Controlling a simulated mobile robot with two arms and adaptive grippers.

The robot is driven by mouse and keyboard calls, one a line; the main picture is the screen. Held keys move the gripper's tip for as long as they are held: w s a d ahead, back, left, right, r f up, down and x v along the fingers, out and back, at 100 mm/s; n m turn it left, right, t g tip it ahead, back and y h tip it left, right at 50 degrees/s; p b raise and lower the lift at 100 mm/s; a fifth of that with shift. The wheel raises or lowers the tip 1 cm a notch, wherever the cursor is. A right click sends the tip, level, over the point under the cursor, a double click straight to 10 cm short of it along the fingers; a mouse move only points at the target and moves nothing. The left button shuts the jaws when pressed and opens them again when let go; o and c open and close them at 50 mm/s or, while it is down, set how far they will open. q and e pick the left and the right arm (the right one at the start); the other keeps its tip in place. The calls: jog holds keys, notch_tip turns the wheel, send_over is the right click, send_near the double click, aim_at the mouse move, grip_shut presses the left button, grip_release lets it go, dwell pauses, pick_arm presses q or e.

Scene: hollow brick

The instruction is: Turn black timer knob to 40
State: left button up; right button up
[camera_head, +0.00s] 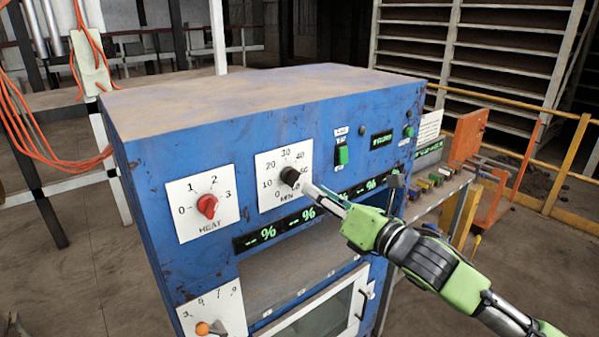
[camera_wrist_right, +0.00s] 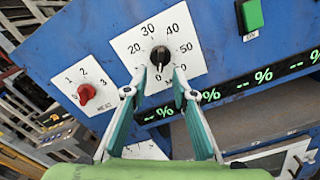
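The black timer knob (camera_head: 289,176) sits in the middle of a white dial plate (camera_head: 270,163) marked MIN, on the front of a blue machine. In the right wrist view the knob (camera_wrist_right: 160,55) stands just beyond the fingertips, with 20, 30, 40 and 50 readable around it. Its pointer direction is hard to tell. My right gripper (camera_head: 313,191) reaches the dial from the right. In the right wrist view its two fingers (camera_wrist_right: 160,74) are apart, on either side of the knob's lower end; I see no clear contact. My left gripper is not in view.
A red HEAT knob (camera_head: 207,205) is left of the timer. A green switch (camera_head: 342,155) and green displays (camera_head: 268,236) are nearby. An orange-tipped knob (camera_head: 203,328) sits lower left. A bench with tools (camera_head: 440,185) stands to the right.

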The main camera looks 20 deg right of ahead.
aim_at(297, 179)
jog(key=p+x, duration=0.2)
jog(key=x, duration=0.4)
jog(key=shift+w+d, duration=0.1)
jog(key=shift+w+a+p, duration=0.25)
jog(key=shift+w+p, duration=0.1)
jog(key=shift+w, duration=0.15)
grip_shut()
